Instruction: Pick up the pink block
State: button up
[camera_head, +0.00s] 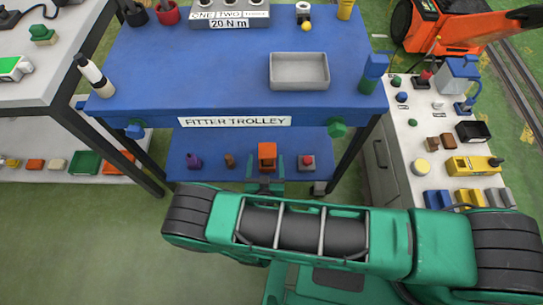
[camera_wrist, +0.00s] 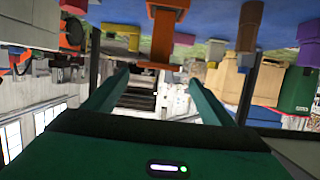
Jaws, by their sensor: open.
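My gripper (camera_head: 265,187) is at the front edge of the trolley's lower shelf (camera_head: 215,170), in front of an orange block-like piece (camera_head: 267,153). In the wrist view my gripper (camera_wrist: 157,71) has its fingers spread, with nothing between them. The same orange piece (camera_wrist: 166,30) appears upside down just above and beyond the fingertips, apart from them. A small piece with a red top (camera_head: 308,160) stands right of it. A purple piece (camera_head: 193,160) and a brown one (camera_head: 229,160) stand to its left.
The blue trolley top (camera_head: 200,80) overhangs the lower shelf and holds a grey tray (camera_head: 299,70). Trolley legs flank the shelf. A cluttered grey cabinet (camera_head: 420,150) stands right, and a white bench (camera_head: 45,75) left. Green floor is clear at lower left.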

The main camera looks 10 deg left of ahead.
aim_at(267, 147)
jog(key=shift+d+f, duration=0.3)
jog(key=shift+f, duration=0.2)
jog(key=shift+w+f, duration=0.15)
jog(key=shift+w, duration=0.15)
jog(key=x, duration=1)
jog(key=shift+a, duration=0.2)
jog(key=c, duration=1.8)
grip_shut()
